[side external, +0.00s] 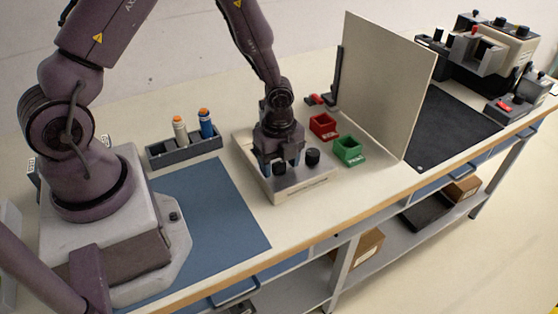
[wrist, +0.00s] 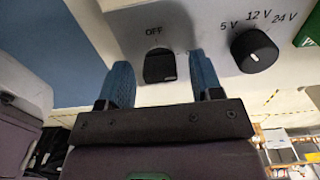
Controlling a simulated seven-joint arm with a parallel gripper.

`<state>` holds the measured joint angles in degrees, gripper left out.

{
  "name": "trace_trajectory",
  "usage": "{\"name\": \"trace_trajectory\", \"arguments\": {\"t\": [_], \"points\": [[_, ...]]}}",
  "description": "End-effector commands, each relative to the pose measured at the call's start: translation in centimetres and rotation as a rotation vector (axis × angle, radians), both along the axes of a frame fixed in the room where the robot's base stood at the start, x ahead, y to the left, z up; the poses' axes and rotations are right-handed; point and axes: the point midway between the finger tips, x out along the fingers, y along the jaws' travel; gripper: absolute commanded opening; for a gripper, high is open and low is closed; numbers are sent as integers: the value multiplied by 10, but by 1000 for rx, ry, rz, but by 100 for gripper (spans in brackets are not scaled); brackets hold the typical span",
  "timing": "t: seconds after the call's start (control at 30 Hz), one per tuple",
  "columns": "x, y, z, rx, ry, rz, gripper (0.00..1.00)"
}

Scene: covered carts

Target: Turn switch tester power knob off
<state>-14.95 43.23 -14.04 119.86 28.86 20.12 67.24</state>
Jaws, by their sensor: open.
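The switch tester (side external: 300,187) is a light grey box on the bench with two black knobs on top. The power knob (wrist: 160,66) has an "OFF" label just above it in the wrist view; in the side view it (side external: 280,169) is under my gripper. Its pointer direction is not clear. The voltage knob (wrist: 254,51), labelled 5 V, 12 V and 24 V, is to the right; it also shows in the side view (side external: 312,157). My gripper (wrist: 164,78) is open, its blue fingers either side of the power knob. Contact cannot be told.
A red bin (side external: 323,125) and a green bin (side external: 348,150) stand right of the tester, before an upright beige panel (side external: 385,85). A grey rack (side external: 185,150) with two orange-topped cylinders is at the left. The blue mat (side external: 205,225) is clear.

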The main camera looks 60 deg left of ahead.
Motion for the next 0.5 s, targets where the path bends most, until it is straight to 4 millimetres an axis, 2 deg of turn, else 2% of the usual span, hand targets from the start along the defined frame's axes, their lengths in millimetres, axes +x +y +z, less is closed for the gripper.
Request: {"name": "trace_trajectory", "arguments": {"t": [0.1,0.13,0.33,0.5], "points": [[0,0,0,0,0,0,60],[0,0,0,0,0,0,55],[0,0,0,0,0,0,10],[0,0,1,0,0,4,10]]}}
